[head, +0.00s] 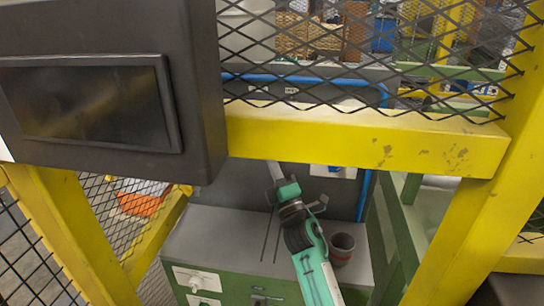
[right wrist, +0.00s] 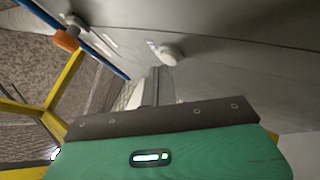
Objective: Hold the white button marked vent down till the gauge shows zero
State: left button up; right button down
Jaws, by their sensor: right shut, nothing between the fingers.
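A round white button (right wrist: 171,54) stands out from the grey panel in the right wrist view, just past my fingertips. No marking on it can be read, and I cannot tell whether the fingers touch it. My right gripper (right wrist: 158,72) is shut and empty, pointing towards the panel. In the head view my right gripper (head: 272,168) reaches below the yellow beam, in front of the grey panel; the beam hides the upper part of the panel. No gauge reading can be made out. My left gripper is in neither view.
A yellow beam (head: 360,139) with mesh above crosses over my right arm. A dark screen box (head: 196,95) hangs at upper left. An orange knob (right wrist: 67,39) sits left of the button.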

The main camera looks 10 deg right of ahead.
jog(key=shift+w+d, duration=0.1)
jog(key=shift+w, duration=0.2)
dwell(0.6)
jog(key=shift+s, duration=0.1)
dwell(2.3)
jog(key=shift+s+a, duration=0.3)
jog(key=shift+s, duration=0.3)
jog(key=s, duration=0.1)
jog(key=s+a, duration=0.1)
jog(key=s, duration=0.1)
jog(key=s+a, duration=0.1)
jog(key=shift+s, duration=0.3)
dwell(0.3)
